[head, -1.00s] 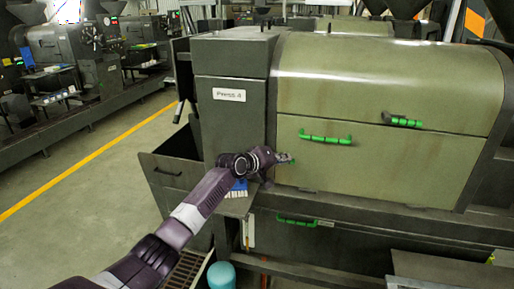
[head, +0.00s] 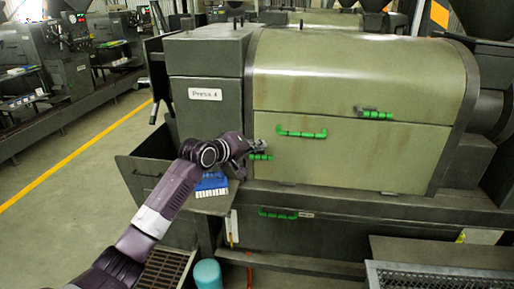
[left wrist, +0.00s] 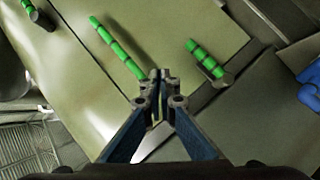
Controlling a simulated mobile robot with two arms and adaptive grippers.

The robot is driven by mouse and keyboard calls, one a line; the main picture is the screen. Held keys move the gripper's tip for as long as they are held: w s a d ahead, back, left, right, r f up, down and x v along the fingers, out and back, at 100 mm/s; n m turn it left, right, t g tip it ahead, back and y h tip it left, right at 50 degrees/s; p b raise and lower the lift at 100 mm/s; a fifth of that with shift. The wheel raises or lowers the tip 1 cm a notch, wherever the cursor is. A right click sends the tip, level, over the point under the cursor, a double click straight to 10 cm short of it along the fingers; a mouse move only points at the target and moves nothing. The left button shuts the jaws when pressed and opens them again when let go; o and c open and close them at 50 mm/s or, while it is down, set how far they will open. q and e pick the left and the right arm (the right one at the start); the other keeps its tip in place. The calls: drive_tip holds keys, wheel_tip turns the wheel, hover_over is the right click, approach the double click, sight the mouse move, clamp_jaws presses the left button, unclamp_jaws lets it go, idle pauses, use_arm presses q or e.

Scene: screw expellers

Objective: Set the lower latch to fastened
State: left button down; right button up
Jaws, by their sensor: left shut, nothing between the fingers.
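The lower latch (head: 260,156) has a green grip and sits at the left edge of the lower olive door panel (head: 340,160) of the press. Its grip lies about level in the head view. It also shows in the left wrist view (left wrist: 206,58), with a dark mount at one end of the grip. My left gripper (head: 250,147) is just left of and above the latch. In the left wrist view my left gripper (left wrist: 160,88) has its fingertips together and empty, apart from the latch grip. My right gripper is not in view.
A green door handle (head: 301,133) is above and right of the lower latch. The upper latch (head: 375,114) has a green grip. A drawer handle (head: 278,214) is below. A blue-and-white brush-like item (head: 211,184) lies on a ledge under my left arm.

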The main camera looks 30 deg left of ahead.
use_arm(q)
drive_tip(key=s+r, duration=0.1)
drive_tip(key=s, duration=0.1)
drive_tip(key=shift+s+d+r+b, duration=0.35)
drive_tip(key=shift+s+r, duration=0.05)
idle(0.3)
drive_tip(key=s+a+f+m+g+y+b, duration=0.15)
drive_tip(key=s+f, duration=0.25)
drive_tip(key=f, duration=1.5)
drive_tip(key=s+f+m+g+y+b, duration=0.1)
drive_tip(key=s+f+g, duration=0.25)
drive_tip(key=f, duration=1.65)
drive_tip(key=s+d+f+m+g, duration=0.2)
drive_tip(key=s+f, duration=1)
drive_tip(key=f, duration=0.3)
drive_tip(key=s+d+f+m+g+b, duration=0.2)
drive_tip(key=s+d+f+m+g, duration=0.15)
drive_tip(key=s+f, duration=1.4)
drive_tip(key=s+d+f+m+g, duration=0.1)
drive_tip(key=s+d+f+m, duration=0.1)
drive_tip(key=s, duration=1.1)
drive_tip(key=s+d+f+m+g+b, duration=0.1)
drive_tip(key=s+d+f, duration=0.3)
drive_tip(key=s, duration=0.9)
drive_tip(key=shift+s+d+f+m, duration=0.3)
drive_tip(key=shift+d+f+m, duration=0.15)
drive_tip(key=shift+d, duration=0.75)
